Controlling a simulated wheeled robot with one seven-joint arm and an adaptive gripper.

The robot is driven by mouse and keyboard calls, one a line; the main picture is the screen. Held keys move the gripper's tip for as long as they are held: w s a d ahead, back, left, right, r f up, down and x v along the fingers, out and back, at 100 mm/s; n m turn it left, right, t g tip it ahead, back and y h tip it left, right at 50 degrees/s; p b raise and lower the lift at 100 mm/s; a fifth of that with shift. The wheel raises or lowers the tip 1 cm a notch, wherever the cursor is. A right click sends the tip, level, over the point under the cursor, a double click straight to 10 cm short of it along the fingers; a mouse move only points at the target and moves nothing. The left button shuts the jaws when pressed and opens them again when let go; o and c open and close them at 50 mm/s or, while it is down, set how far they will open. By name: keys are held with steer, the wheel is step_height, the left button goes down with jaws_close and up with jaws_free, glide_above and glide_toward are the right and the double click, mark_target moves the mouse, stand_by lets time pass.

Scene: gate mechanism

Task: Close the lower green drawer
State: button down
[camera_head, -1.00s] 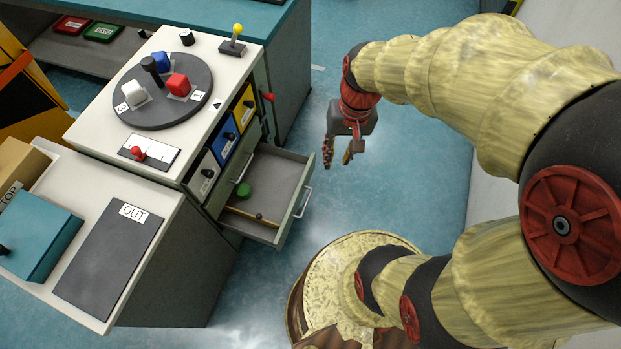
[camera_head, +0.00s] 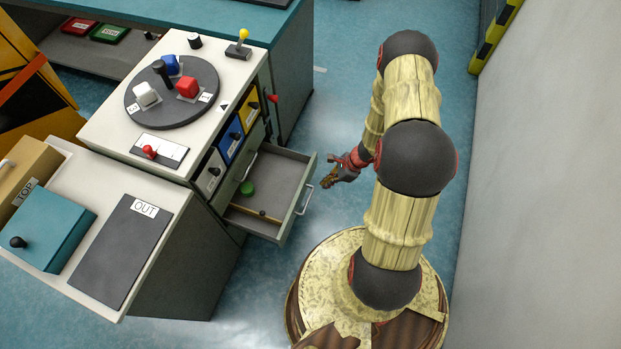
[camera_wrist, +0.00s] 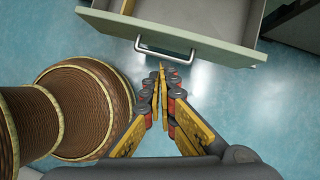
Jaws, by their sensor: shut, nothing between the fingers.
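The lower green drawer (camera_head: 268,195) is pulled out of the cabinet, to the right in the head view. A green round object (camera_head: 247,188) and a thin wooden rod (camera_head: 256,214) lie in it. A metal bar handle (camera_head: 306,200) is on its front panel; in the wrist view the handle (camera_wrist: 165,48) is at top centre. My gripper (camera_head: 328,179) is just right of the drawer front. In the wrist view the fingertips (camera_wrist: 160,72) are together, with nothing between them, close in front of the handle. I cannot tell whether they touch it.
Above the drawer are white, blue and yellow fronts (camera_head: 230,140) with black knobs. The cabinet top holds a turntable (camera_head: 200,108) with cubes and a yellow-knobbed lever (camera_head: 242,40). A side table (camera_head: 75,170) stands lower left. Blue floor lies right of the cabinet, before a pale wall.

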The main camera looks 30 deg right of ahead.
steer(key=w+d+f+m+t+h, duration=0.1)
steer(key=w+d+m+h, duration=0.15)
steer(key=w+d, duration=0.2)
steer(key=w+a+f+m+b, duration=0.1)
steer(key=w+a+f+b, duration=0.3)
steer(key=f, duration=0.5)
steer(key=shift+w+f, duration=0.35)
steer(key=shift+w, duration=0.15)
steer(key=shift+a+y, duration=0.15)
steer(key=shift+y, duration=0.1)
